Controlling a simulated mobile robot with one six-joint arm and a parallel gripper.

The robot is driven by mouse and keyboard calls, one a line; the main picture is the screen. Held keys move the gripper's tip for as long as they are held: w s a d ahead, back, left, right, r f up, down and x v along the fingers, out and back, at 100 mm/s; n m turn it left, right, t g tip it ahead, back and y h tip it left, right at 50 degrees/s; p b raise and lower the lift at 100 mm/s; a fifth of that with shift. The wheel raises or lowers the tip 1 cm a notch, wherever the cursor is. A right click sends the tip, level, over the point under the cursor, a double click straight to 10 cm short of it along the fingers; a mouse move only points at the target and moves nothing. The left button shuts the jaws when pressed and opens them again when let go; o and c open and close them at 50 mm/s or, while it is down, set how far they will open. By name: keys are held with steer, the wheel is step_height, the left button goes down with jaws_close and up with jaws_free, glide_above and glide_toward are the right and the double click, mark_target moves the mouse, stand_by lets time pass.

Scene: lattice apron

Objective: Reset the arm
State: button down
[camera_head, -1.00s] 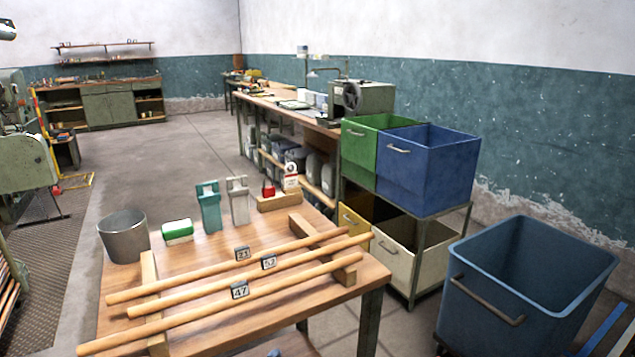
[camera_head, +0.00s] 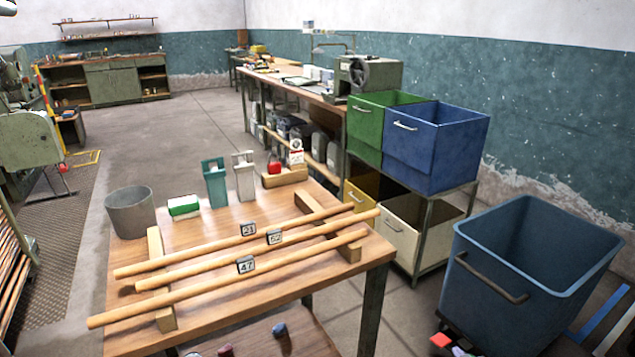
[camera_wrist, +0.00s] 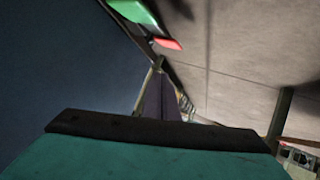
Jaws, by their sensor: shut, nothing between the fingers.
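My gripper (camera_wrist: 158,128) fills the bottom of the wrist view as a broad teal block with a black front edge. It is shut, with nothing seen held in it. A dark blue surface (camera_wrist: 60,70) stands close on its left, and grey floor (camera_wrist: 225,60) lies on its right. A green piece (camera_wrist: 135,10) and a red piece (camera_wrist: 168,43) show beyond it near the top. My gripper cannot be made out in the head view.
A wooden table (camera_head: 330,285) carries three numbered rods on two supports, a grey bucket (camera_head: 131,212) and small items. A large blue bin (camera_head: 530,270) stands at the right, with a red piece (camera_head: 441,340) low beside it. Open floor (camera_head: 180,140) lies behind the table.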

steer(key=s+a+f+m+g+h, duration=0.1)
steer(key=s+a+f+m+g, duration=0.3)
steer(key=s+a, duration=0.65)
steer(key=s+a+f+n+g+h, duration=0.1)
steer(key=s+a+g, duration=0.5)
steer(key=s+a, duration=0.5)
steer(key=s+a+r+n+g+y, duration=0.1)
steer(key=s+a+r+g+y, duration=0.15)
steer(key=s+a, duration=0.6)
steer(key=s+a+r+g+y, duration=0.1)
steer(key=s+a+g, duration=0.4)
steer(key=s, duration=0.6)
step_height(320, 180, up, 13)
steer(key=a+p, duration=0.1)
steer(key=p, duration=1.2)
steer(key=shift+s, duration=0.45)
